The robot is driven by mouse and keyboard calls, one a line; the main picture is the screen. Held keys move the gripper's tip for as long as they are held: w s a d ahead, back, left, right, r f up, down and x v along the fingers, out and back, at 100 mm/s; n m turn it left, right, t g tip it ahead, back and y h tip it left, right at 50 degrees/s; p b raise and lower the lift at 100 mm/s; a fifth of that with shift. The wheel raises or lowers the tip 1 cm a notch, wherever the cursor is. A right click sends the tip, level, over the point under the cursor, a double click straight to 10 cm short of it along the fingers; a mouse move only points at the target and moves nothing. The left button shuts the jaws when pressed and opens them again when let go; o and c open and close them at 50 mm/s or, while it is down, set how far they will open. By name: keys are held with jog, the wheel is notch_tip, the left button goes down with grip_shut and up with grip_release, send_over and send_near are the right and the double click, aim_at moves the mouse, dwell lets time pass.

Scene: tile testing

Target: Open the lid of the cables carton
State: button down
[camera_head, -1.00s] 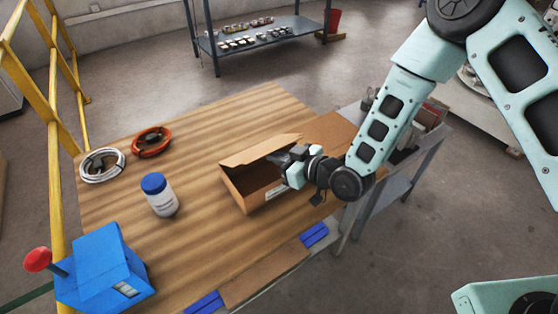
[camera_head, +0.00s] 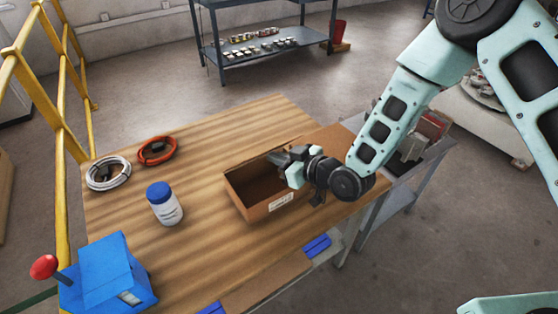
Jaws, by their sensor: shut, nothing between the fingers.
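The brown cardboard carton (camera_head: 284,208) stands on the wooden table, with a white label on its front side. Its top is open and I see into its dark inside, which looks empty from here. A cardboard flap (camera_head: 326,138) lies back behind and to the right of the opening, partly hidden by my arm. My gripper (camera_head: 279,157) is shut with nothing in it, at the carton's back right edge, close to the flap. I cannot tell whether it touches the flap. A white cable coil (camera_head: 108,172) and an orange cable coil (camera_head: 156,151) lie at the table's back left.
A white bottle with a blue cap (camera_head: 165,205) stands left of the carton. A blue box with a red knob (camera_head: 112,275) is at the front left. A yellow railing (camera_head: 62,170) runs along the left. The table (camera_head: 215,240) is clear between bottle and carton.

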jog(key=shift+w+a+r, duration=0.3)
jog(key=shift+w+r, duration=0.15)
jog(key=shift+r, duration=0.1)
jog(key=shift+w+a+r, duration=0.25)
jog(key=shift+w+r, duration=0.15)
jog(key=shift+r, duration=0.1)
jog(key=shift+w+r, duration=0.1)
jog(key=shift+w+a+r, duration=0.75)
jog(key=shift+w+r, duration=0.05)
jog(key=shift+w, duration=0.25)
jog(key=shift+w+a+r, duration=0.3)
jog(key=shift+w+a, duration=0.1)
jog(key=shift+w, duration=0.15)
jog(key=shift+w+a+r, duration=0.3)
jog(key=shift+w+a, duration=0.05)
jog(key=shift+w, duration=0.25)
